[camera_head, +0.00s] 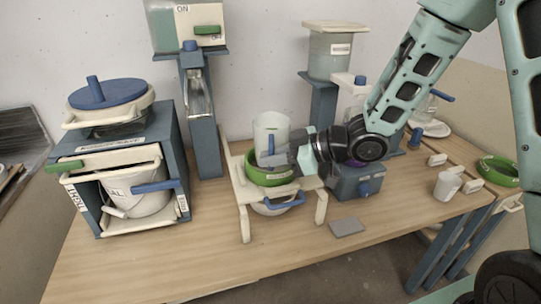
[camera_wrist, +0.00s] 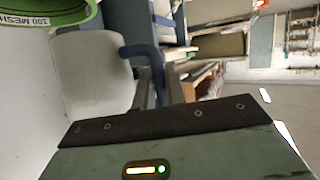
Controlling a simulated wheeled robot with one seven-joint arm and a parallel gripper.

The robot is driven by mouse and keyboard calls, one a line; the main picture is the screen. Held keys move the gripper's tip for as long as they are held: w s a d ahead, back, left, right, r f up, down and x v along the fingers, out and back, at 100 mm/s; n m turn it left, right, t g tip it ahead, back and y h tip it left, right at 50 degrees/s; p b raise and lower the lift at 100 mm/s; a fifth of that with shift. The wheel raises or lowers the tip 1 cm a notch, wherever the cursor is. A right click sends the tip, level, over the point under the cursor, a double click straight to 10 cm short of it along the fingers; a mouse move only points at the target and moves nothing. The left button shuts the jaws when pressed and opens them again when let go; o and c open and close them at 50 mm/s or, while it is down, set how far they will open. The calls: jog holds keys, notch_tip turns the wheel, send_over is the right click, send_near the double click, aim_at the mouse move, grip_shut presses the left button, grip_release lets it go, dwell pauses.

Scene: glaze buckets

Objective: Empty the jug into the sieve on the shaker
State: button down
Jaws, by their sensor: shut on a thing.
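The jug (camera_head: 270,130) is a pale, translucent vessel with a blue handle. It looks about upright over the green sieve (camera_head: 270,175), and I cannot tell whether its base touches the sieve. The sieve sits on the cream frame of the shaker (camera_head: 242,190). My gripper (camera_head: 279,156) comes from the right and is shut on the jug's handle. In the wrist view the jug's pale body (camera_wrist: 95,75) is left of my fingers (camera_wrist: 158,82), and the sieve, labelled 100 MESH (camera_wrist: 45,12), shows at the top left. The jug's contents are not visible.
A bucket (camera_head: 137,196) stands in a blue cabinet at left. A grey-blue stand (camera_head: 200,115) rises behind the shaker. The front table is mostly clear around a grey plate (camera_head: 347,227).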

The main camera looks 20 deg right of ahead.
notch_tip(320, 180, down, 2)
jog(key=shift+f+b, duration=0.25)
jog(key=shift+b, duration=0.75)
jog(key=shift+r+p, duration=0.45)
jog(key=shift+p, duration=0.3)
jog(key=r+m+p, duration=0.1)
jog(key=p, duration=0.1)
jog(key=shift+s+a+r+g+p, duration=0.1)
jog(key=shift+s+g+p, duration=0.1)
jog(key=shift+g+p, duration=0.15)
notch_tip(320, 180, up, 3)
jog(key=m+g+p, duration=0.2)
jog(key=p, duration=0.5)
jog(key=shift+s+p, duration=0.15)
jog(key=shift+p, duration=0.85)
jog(key=shift+m+g+y+p, duration=0.3)
jog(key=shift+m+p, duration=0.1)
jog(key=shift+p, duration=0.55)
